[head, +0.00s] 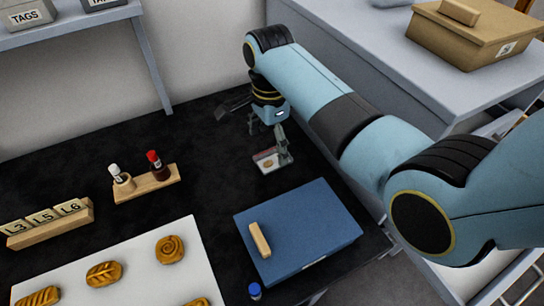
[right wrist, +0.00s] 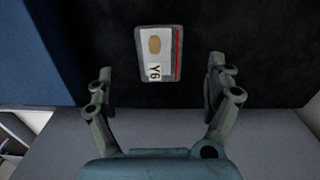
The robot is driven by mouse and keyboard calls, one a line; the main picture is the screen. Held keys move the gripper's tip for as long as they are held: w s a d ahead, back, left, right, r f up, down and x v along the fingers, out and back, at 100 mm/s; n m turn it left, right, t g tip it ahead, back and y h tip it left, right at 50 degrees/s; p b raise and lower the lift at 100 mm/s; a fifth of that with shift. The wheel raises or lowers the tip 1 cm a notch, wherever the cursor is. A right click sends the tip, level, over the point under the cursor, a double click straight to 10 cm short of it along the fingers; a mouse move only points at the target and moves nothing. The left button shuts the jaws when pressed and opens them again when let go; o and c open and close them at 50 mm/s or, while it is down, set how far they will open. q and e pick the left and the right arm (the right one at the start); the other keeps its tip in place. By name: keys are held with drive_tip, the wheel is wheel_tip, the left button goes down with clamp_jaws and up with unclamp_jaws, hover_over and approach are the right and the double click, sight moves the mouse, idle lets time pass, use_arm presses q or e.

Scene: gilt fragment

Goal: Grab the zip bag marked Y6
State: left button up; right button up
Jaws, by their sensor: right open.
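The zip bag marked Y6 (right wrist: 152,68) lies flat on the black table top in the right wrist view. It is small and clear, with a white label, a red strip along one side and a tan oval fragment inside. In the head view the bag (head: 264,157) lies just beyond the blue box, partly behind a finger. My right gripper (head: 268,142) is open and empty above the table, close to the bag. In the right wrist view its fingers (right wrist: 161,83) stand wide apart, with the bag just ahead of the gap between them. My left gripper is out of view.
A blue box (head: 318,222) with a wooden handle stands close to the bag. A wooden rack (head: 150,184) holds two small vials. A white board (head: 130,258) with pastry-like pieces and a rack of marked tiles (head: 50,225) stand left. The table's edge is close on the right.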

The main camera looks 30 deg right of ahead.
sight(273, 157)
drive_tip(key=f, duration=0.4)
drive_tip(key=shift+d+f, duration=0.35)
drive_tip(key=shift+f, duration=0.15)
drive_tip(key=shift+c, duration=0.8)
drive_tip(key=c, duration=0.9)
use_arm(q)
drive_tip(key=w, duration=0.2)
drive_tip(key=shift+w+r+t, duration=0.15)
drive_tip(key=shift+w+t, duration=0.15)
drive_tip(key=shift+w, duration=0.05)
